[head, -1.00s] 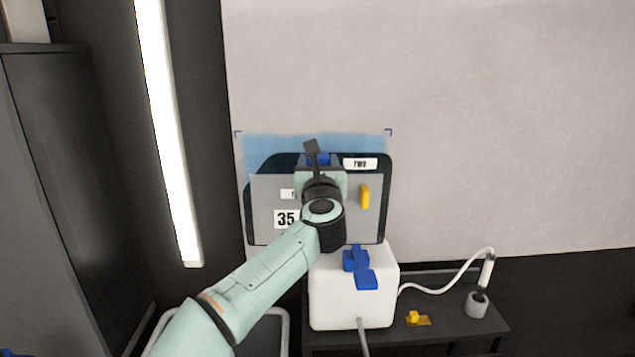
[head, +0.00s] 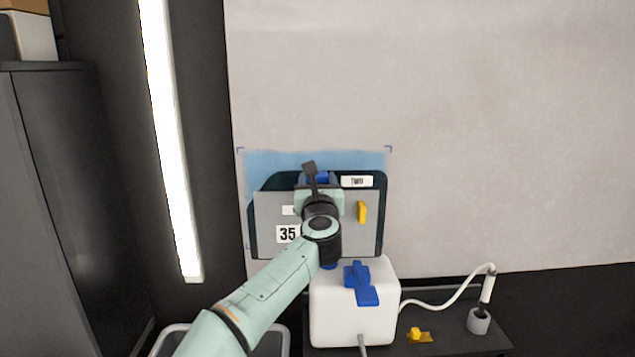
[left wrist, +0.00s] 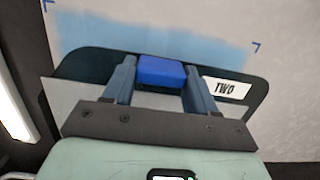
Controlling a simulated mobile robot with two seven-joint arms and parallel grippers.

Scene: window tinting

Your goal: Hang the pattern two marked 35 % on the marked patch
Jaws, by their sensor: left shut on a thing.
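The pattern (head: 267,211) is a dark sheet with rounded corners and a grey panel on its face. It bears a white "TWO" label, a "35" label and a yellow tab. My left gripper (head: 319,178) is shut on the blue grip at its top edge; the left wrist view shows this blue grip (left wrist: 160,72) between the fingers. The marked patch (head: 270,160) is a light blue area on the pale wall with dark blue corner marks. The pattern covers much of its lower part in the head view. I cannot tell whether the pattern touches the wall. My right gripper is not in view.
A white box (head: 340,310) with blue parts stands below the pattern. A dark shelf (head: 455,338) holds a small yellow piece (head: 419,335) and a white wand in a holder (head: 479,321). A dark cabinet (head: 50,200) and a bright light strip (head: 170,150) are on the left.

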